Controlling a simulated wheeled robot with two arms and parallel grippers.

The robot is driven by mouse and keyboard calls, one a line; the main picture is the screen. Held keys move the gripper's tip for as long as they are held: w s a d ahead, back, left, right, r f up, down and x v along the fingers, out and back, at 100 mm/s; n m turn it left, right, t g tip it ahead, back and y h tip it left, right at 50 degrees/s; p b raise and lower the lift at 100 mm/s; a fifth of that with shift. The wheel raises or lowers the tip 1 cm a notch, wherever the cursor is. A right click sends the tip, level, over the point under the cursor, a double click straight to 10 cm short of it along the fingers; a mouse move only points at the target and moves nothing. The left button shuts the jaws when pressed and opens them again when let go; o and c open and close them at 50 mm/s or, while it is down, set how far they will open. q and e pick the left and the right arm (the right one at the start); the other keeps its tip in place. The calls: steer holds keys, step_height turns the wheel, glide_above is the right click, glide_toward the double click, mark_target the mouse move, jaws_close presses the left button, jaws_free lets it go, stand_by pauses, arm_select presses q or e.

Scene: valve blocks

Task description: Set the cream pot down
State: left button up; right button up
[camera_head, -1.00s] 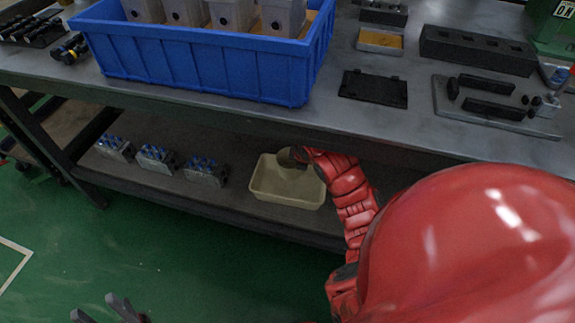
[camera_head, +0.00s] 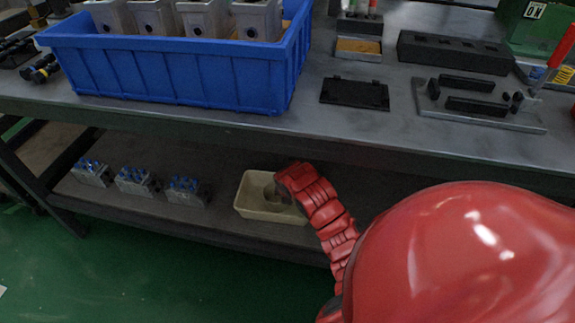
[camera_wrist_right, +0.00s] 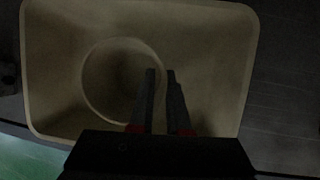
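The cream pot (camera_wrist_right: 112,82) is round and stands inside a cream rectangular bin; in the head view it is a dim round shape (camera_head: 272,190), partly hidden by my red right arm. The bin (camera_head: 247,209) sits on the lower shelf and fills much of the right wrist view (camera_wrist_right: 40,60). My right gripper (camera_wrist_right: 161,72) has its two dark fingers on either side of the pot's right wall, with a narrow gap between them. It appears shut on that wall; the contact itself is dark. My left gripper is out of view.
Several metal valve blocks with blue tops (camera_head: 135,181) stand on the shelf (camera_head: 225,215) left of the bin. The bench top (camera_head: 300,115) overhangs the shelf and carries a blue crate (camera_head: 170,80), a black plate (camera_head: 355,94) and fixtures.

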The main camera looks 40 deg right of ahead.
steer(key=shift+o, duration=1.3)
steer(key=shift+r, duration=0.15)
